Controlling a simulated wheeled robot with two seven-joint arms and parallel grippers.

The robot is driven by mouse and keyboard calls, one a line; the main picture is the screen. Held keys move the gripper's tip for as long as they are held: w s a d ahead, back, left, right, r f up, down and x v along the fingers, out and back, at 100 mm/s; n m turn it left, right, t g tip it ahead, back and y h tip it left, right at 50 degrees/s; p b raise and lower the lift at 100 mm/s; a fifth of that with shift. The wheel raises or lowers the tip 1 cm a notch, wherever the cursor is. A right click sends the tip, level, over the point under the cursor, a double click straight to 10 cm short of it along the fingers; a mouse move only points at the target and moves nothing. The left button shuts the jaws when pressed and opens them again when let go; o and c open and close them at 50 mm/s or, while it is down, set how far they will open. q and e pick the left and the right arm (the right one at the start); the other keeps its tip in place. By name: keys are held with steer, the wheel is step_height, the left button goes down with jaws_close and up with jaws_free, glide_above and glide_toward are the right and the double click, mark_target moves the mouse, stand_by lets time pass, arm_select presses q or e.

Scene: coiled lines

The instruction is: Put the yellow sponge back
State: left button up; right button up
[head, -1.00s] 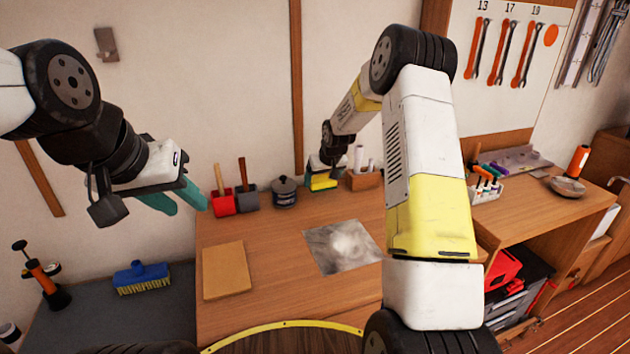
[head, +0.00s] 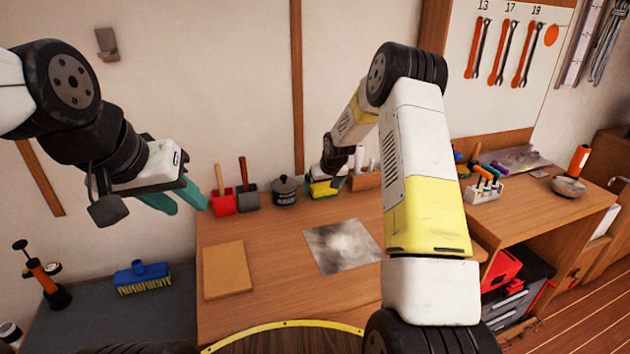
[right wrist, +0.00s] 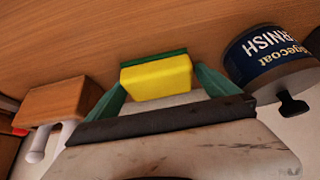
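The yellow sponge (head: 322,189) with a green layer is at the back of the wooden workbench, between the dark pot and the wooden box. In the right wrist view the sponge (right wrist: 157,78) sits between the two teal fingers, one at each end, with its green layer on the far side. My right gripper (right wrist: 160,80) is shut on it. I cannot tell whether the sponge touches the bench. My right gripper also shows small in the head view (head: 324,178). My left gripper (head: 182,200) is empty, above the left side; its finger gap is hard to see.
A dark pot (head: 286,191) stands left of the sponge; its varnish label shows in the right wrist view (right wrist: 265,55). A wooden box (head: 364,181) with white rolls stands right. A grey sheet (head: 342,246) and tan board (head: 226,270) lie in front, with bare bench between.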

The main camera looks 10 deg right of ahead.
steer(key=shift+d, duration=0.1)
steer(key=shift+s+r, duration=0.15)
steer(key=shift+r, duration=0.35)
steer(key=s+a+f+v, duration=0.1)
steer(key=s+a+v, duration=0.15)
steer(key=v, duration=1.25)
steer(key=s+a+f+v, duration=0.1)
steer(key=s+f+v, duration=0.15)
steer(key=v, duration=1.35)
steer(key=s+r, duration=0.1)
steer(key=s, duration=1.1)
steer(key=s+a+r+m+y, duration=0.1)
steer(key=s+r, duration=0.1)
steer(key=s, duration=1)
steer(key=shift+r+m, duration=0.25)
steer(key=shift+m, duration=0.05)
steer(key=shift+s, duration=0.2)
